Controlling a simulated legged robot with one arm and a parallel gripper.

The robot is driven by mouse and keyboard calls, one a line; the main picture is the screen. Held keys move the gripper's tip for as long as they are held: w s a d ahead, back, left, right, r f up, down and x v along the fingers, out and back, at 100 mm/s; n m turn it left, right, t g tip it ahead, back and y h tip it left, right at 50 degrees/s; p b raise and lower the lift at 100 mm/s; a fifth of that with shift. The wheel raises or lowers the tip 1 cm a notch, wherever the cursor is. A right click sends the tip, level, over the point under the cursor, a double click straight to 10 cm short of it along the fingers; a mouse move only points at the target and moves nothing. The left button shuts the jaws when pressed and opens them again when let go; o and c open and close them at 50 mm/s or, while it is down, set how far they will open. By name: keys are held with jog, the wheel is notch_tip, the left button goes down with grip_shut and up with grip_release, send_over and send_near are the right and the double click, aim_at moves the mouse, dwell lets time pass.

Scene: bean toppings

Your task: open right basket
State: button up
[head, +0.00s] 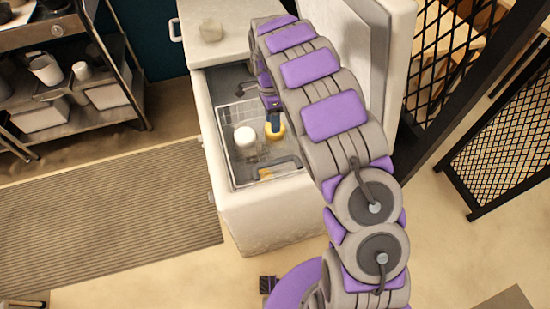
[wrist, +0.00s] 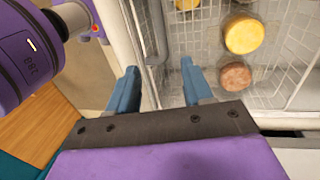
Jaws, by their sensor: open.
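The white chest freezer (head: 265,215) stands open, and a clear wire basket (head: 233,170) shows inside it. The basket also fills the upper right of the wrist view (wrist: 285,75). It holds a white round container (head: 245,137) and a yellow one (head: 268,134). In the wrist view, a yellow-topped container (wrist: 244,34) and a brown-topped one (wrist: 235,76) lie in it. My gripper (wrist: 160,72) is open with blue fingers apart. The freezer's pale edge and a basket side pass near and between the fingers; I cannot tell whether they touch. In the head view my arm hides much of the freezer's right part.
The raised lid (head: 398,50) stands at the freezer's right side. A metal shelf (head: 75,115) stands at left, and black mesh panels (head: 440,60) at right. A striped mat (head: 110,215) covers clear floor.

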aim_at(275, 160)
jog(key=s+f+b, duration=0.1)
jog(key=f, duration=0.4)
jog(key=s+f+b, duration=0.1)
jog(key=f, duration=0.5)
jog(key=s+f+b, duration=0.1)
jog(key=f, duration=0.5)
jog(key=shift+d+f+b, duration=0.2)
jog(key=shift+d+b, duration=0.15)
jog(key=shift+s, duration=0.1)
grip_shut()
